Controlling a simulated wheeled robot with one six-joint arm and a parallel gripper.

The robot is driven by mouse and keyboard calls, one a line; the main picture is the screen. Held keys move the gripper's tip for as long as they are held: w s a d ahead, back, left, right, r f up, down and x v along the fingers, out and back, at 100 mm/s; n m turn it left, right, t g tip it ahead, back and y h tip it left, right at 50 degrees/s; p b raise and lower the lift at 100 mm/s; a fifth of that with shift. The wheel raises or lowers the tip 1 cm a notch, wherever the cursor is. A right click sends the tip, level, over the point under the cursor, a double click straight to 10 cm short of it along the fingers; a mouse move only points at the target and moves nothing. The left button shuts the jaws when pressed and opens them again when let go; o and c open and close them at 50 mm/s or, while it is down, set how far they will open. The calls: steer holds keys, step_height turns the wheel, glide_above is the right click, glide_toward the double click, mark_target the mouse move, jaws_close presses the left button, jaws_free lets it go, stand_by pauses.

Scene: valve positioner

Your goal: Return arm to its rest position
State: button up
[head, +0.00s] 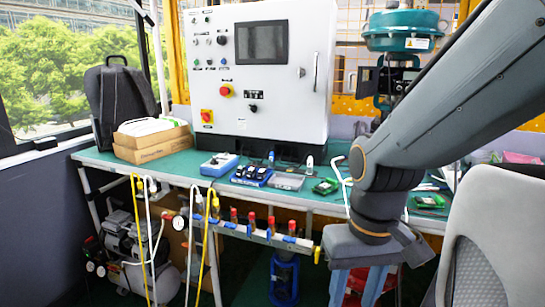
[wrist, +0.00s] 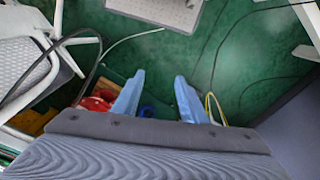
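My arm (head: 455,95) reaches in from the upper right of the head view and bends down in front of the green-topped bench (head: 190,165). My gripper (head: 357,287) hangs below the bench-top level in that view, pointing down. In the wrist view my gripper (wrist: 155,85) shows two blue fingers standing apart with nothing between their tips. Green floor (wrist: 150,55) lies beyond them. The teal valve actuator (head: 403,30) stands at the upper right of the head view, partly hidden by my arm.
A grey chair (head: 497,240) is close on the right. A control cabinet (head: 265,75), cardboard boxes (head: 152,140) and small devices are on the bench. A valve manifold (head: 265,235) runs along its front, with hoses hanging. A compressor (head: 135,260) sits below. Cables cross the floor.

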steer(key=d+r+m+p, duration=0.1)
steer(key=d+r+p, duration=0.4)
steer(key=p, duration=0.6)
steer(key=shift+s+d+r+m+p, duration=0.3)
steer(key=shift+r, duration=0.3)
jaws_close()
stand_by(1.6)
